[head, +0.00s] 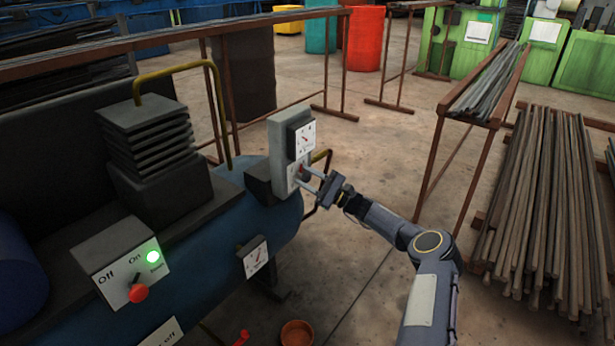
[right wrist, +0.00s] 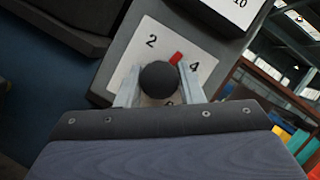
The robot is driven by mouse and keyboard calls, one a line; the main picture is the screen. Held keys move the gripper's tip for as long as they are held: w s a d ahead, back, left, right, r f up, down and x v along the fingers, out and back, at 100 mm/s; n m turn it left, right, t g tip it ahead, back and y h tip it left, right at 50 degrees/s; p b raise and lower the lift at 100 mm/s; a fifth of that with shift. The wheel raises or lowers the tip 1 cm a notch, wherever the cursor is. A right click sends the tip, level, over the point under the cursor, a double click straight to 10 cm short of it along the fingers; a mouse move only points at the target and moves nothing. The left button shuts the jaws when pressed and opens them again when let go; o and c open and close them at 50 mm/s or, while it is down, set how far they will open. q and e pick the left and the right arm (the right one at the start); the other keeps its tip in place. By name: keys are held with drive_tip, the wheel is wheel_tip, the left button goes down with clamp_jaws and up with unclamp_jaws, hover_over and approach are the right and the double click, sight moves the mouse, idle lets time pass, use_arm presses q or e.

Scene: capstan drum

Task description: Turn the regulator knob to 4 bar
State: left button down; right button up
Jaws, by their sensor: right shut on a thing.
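The regulator (head: 279,155) is a grey upright box on the end of the blue compressor tank (head: 215,235). A dial gauge (head: 306,139) sits on its upper part. In the right wrist view the round black regulator knob (right wrist: 159,79) sits on a white scale plate (right wrist: 148,33) marked 2 and 4. Its red pointer (right wrist: 177,57) points between 2 and 4, closer to 4. My right gripper (head: 303,178) is shut on the knob, one finger on each side; it also shows in the right wrist view (right wrist: 160,83). A lower scale mark is partly hidden. My left gripper is not in view.
A switch panel (head: 105,262) with a red knob and a lit green lamp (head: 152,256) is at the left. A second gauge (head: 256,257) sits on the tank's side. A terracotta pot (head: 297,333) stands below. Racks with metal bars (head: 540,200) are at the right.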

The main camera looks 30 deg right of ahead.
drive_tip(key=m+t+h, duration=0.1)
drive_tip(key=m, duration=0.1)
drive_tip(key=m+t+p, duration=0.1)
drive_tip(key=m, duration=0.2)
drive_tip(key=shift+h+p, duration=0.3)
drive_tip(key=shift+h, duration=0.1)
drive_tip(key=shift+a+m+t+h+p, duration=0.1)
drive_tip(key=shift+m+t+h+p, duration=0.3)
drive_tip(key=shift+m, duration=0.75)
drive_tip(key=shift+m+t+h+p, duration=0.2)
drive_tip(key=shift+m+h+p, duration=0.35)
drive_tip(key=shift+m, duration=0.6)
drive_tip(key=shift+f+m+h, duration=0.1)
drive_tip(key=shift+m+h, duration=0.15)
drive_tip(key=shift+m, duration=0.05)
drive_tip(key=o, duration=1)
drive_tip(key=shift+p+v, duration=0.6)
drive_tip(key=shift+v, duration=3.35)
